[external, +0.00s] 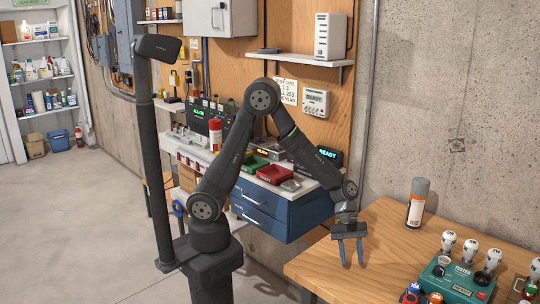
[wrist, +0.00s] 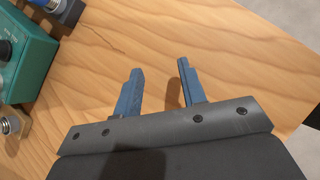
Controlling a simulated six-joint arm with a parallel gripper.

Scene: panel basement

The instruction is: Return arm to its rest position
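My gripper (external: 351,252) hangs at the end of my bent arm, pointing down over the left end of the wooden table (external: 325,272). In the wrist view my gripper (wrist: 160,82) has its two blue fingers apart, with only bare wood showing between them. It is open and empty. My arm rises from its base on the dark stand, bends at a high elbow and slopes down to the right.
A spray can (external: 417,203) stands at the table's back. A green tester box (external: 457,281) with several bulbs is at right; its corner shows in the wrist view (wrist: 25,45). Blue drawers (external: 285,208) stand behind my arm. A dark post (external: 152,150) rises at left.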

